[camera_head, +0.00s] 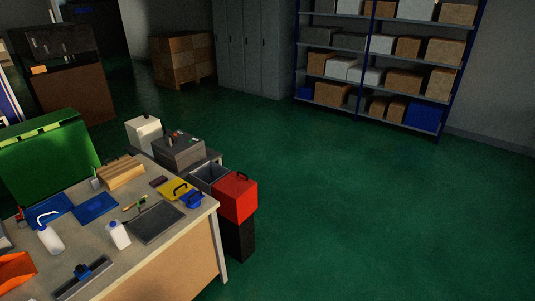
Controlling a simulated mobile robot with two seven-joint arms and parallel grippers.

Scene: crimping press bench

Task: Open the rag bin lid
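A red box-shaped bin (238,198) stands just past the right end of the workbench, on a dark stand (239,240). It looks like the rag bin. Its red top (236,184) appears shut and carries a dark handle near the back edge. The inside of the bin is hidden. The bench corner is close to its left side. Neither of my grippers is in view.
The workbench (185,242) fills the lower left, with bottles, blue trays and a yellow item on it. A grey open-topped container (209,175) stands left of the red bin. Green floor (370,220) is clear to the right. Shelves (375,60) stand at the back.

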